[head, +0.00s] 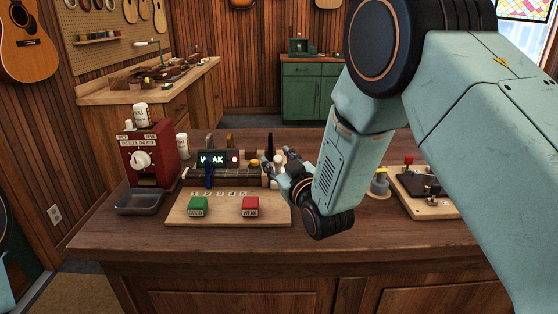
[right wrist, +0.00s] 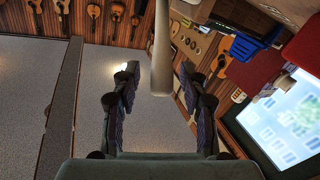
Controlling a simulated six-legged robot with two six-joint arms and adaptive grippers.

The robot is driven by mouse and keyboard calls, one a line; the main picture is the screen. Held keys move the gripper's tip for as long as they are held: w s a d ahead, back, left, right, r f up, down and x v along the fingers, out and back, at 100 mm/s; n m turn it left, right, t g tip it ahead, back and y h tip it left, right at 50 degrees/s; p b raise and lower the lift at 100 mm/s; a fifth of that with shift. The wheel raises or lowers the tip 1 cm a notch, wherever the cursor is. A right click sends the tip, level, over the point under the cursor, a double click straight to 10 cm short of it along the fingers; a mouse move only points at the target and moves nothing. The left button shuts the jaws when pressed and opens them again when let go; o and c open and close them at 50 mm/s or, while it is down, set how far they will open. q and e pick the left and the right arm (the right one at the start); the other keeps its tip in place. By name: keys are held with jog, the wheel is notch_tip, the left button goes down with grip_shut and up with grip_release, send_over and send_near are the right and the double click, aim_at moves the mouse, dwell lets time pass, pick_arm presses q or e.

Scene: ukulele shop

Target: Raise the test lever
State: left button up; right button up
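A device on the wooden counter has a dark display (head: 219,159) whose partly blocked text looks like "WEAK". At its right end stands a pale-knobbed lever (head: 279,159), which I take for the test lever. My right gripper (head: 283,170) is right beside it. In the right wrist view the gripper's fingers (right wrist: 158,78) are spread apart. A pale rod (right wrist: 162,50), probably the lever's handle, reaches down between the fingers, with gaps on both sides. My left gripper is not in view.
A board in front of the device carries a green button (head: 198,206) and a red "WEAK" button (head: 250,206). A red box with a dial (head: 145,158) and a grey tray (head: 139,202) stand left. A board with a red-knobbed lever (head: 409,161) lies right. The counter's front strip is clear.

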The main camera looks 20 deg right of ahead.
jog(key=shift+w+a+f, duration=0.1)
jog(key=shift+w+a, duration=0.05)
jog(key=c, duration=0.5)
grip_shut()
